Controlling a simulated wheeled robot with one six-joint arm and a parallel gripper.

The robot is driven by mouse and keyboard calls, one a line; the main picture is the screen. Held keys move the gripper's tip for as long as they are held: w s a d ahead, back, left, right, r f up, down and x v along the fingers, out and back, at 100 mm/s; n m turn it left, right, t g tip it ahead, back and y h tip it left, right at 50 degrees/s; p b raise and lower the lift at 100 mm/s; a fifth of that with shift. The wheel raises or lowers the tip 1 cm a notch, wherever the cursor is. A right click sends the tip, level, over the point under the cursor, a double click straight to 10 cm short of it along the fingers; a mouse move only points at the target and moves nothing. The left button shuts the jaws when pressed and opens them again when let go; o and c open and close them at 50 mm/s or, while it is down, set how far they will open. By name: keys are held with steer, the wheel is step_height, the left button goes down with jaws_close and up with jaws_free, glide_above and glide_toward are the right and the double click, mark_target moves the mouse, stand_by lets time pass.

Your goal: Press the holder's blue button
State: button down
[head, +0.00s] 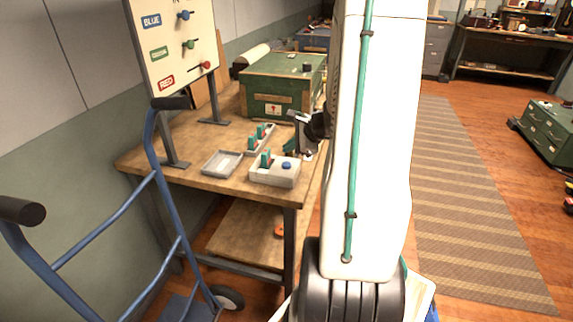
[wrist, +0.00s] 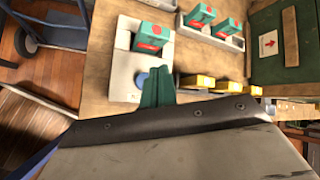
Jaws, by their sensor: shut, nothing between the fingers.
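The pale grey holder (head: 263,177) stands near the table's front corner, with a teal-and-red piece (head: 266,158) upright in it. Its round blue button (head: 286,165) is on top at the right end. In the wrist view the holder (wrist: 120,75) is at upper left, and the blue button (wrist: 141,80) shows just left of my teal fingertips. My gripper (wrist: 158,72) is shut and empty. In the head view my gripper (head: 289,149) is just behind the button. I cannot tell whether the fingertips touch the button.
A second grey holder (wrist: 203,35) has teal-and-red pieces. Several yellow blocks (wrist: 197,82) lie right of my fingers. A green chest (head: 284,85) and a board with sliders (head: 178,48) stand behind. A blue hand truck (head: 160,170) stands front left.

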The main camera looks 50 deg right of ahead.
mark_target(283, 163)
steer(key=shift+f, duration=1.55)
stand_by(0.9)
steer(key=shift+f, duration=0.4)
steer(key=shift+f, duration=0.5)
stand_by(0.5)
steer(key=shift+r, duration=0.95)
steer(key=shift+r, duration=2.5)
